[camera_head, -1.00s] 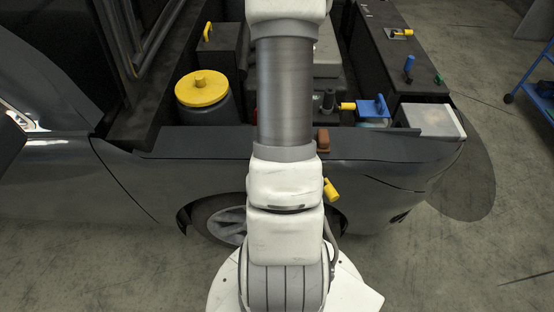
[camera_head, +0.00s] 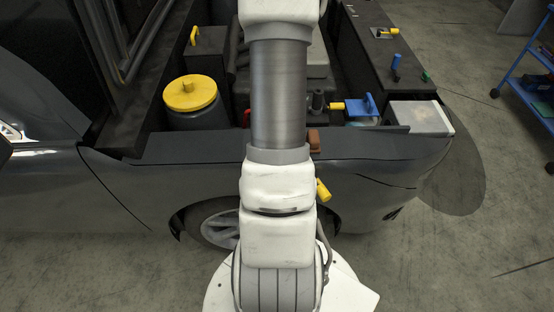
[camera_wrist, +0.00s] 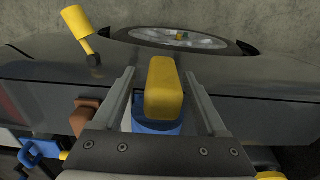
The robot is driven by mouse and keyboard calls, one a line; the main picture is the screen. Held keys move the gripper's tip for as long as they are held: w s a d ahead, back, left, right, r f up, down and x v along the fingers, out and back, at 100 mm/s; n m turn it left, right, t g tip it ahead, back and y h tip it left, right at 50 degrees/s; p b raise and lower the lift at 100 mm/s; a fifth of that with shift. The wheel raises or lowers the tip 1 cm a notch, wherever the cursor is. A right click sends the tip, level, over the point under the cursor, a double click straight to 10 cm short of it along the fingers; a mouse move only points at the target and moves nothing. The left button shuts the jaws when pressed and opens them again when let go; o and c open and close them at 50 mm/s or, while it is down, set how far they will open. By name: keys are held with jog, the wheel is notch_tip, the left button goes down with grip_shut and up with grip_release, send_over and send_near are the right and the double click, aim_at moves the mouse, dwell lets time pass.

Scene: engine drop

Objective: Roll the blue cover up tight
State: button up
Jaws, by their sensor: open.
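No spread-out blue cover can be made out in either view. In the wrist view my gripper (camera_wrist: 160,74) is open, one finger on each side of a yellow block (camera_wrist: 164,90). A blue part (camera_wrist: 157,127) shows just below the block between the fingers; I cannot tell whether it is the cover. Whether the fingers touch the block is unclear. In the head view my arm hides the gripper and this spot. A blue block (camera_head: 370,106) with a yellow knob (camera_head: 337,106) stands in the engine bay to the right; a blue part also shows at the wrist view's left (camera_wrist: 38,152).
The dark car fender (camera_head: 190,147) runs across the front, with a brown block (camera_head: 314,140) and a yellow handle (camera_head: 323,190) near my arm. A yellow-capped tank (camera_head: 190,94) stands left. A grey box (camera_head: 419,116) lies right, and a blue cart (camera_head: 530,75) stands far right.

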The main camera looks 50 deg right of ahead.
notch_tip(320, 180, up, 18)
jog(key=p, duration=0.1)
jog(key=shift+f+p, duration=0.25)
jog(key=shift+p, duration=0.15)
